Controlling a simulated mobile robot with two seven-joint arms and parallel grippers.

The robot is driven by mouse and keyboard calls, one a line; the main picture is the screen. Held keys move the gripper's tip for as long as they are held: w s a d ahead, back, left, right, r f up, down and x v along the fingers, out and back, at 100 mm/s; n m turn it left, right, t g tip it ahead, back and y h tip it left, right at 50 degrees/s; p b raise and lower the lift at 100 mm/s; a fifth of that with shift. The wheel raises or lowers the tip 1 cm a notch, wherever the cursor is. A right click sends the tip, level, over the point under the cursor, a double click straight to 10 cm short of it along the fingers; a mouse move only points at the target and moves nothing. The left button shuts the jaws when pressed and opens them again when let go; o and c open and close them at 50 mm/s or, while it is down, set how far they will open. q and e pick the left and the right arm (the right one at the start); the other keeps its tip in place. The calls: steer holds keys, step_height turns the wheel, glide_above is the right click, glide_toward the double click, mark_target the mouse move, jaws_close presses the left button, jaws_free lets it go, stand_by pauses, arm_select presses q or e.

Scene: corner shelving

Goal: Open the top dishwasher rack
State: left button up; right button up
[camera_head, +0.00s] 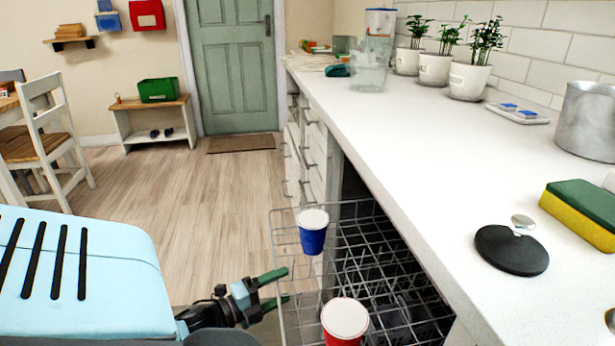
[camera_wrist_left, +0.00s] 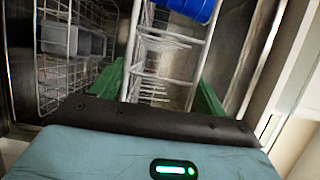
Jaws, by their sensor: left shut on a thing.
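The top dishwasher rack (camera_head: 347,243) is a grey wire basket that stands out from under the counter, over the floor. A blue cup (camera_head: 313,236) and a red cup (camera_head: 343,323) with pale tops sit in it. My left gripper (camera_head: 283,284) is at the rack's outer front side, its green fingers pointing at the wires. In the left wrist view, rack wires (camera_wrist_left: 172,45) pass between the fingers of this gripper (camera_wrist_left: 160,78), shut on the rack. The blue cup (camera_wrist_left: 187,8) shows at the top edge. The exact contact is hidden. My right gripper is not seen.
The white counter (camera_head: 420,135) runs along the right above the rack, with plants, a pot (camera_head: 588,120), a sponge (camera_head: 583,212) and a black disc (camera_head: 511,250). A lower basket (camera_wrist_left: 80,45) shows in the left wrist view. The wooden floor (camera_head: 215,195) left of the rack is clear.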

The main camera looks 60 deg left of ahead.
arm_select(q)
steer(key=s+a+p, duration=0.1)
steer(key=s+a, duration=0.2)
steer(key=s, duration=0.4)
steer(key=shift+a+r, duration=0.15)
steer(key=shift+r, duration=0.3)
steer(key=shift+s, duration=0.1)
steer(key=o, duration=1.3)
steer(key=shift+s+f, duration=0.1)
steer(key=shift+f, duration=0.1)
steer(key=s, duration=0.7)
steer(key=shift+s+p, duration=0.4)
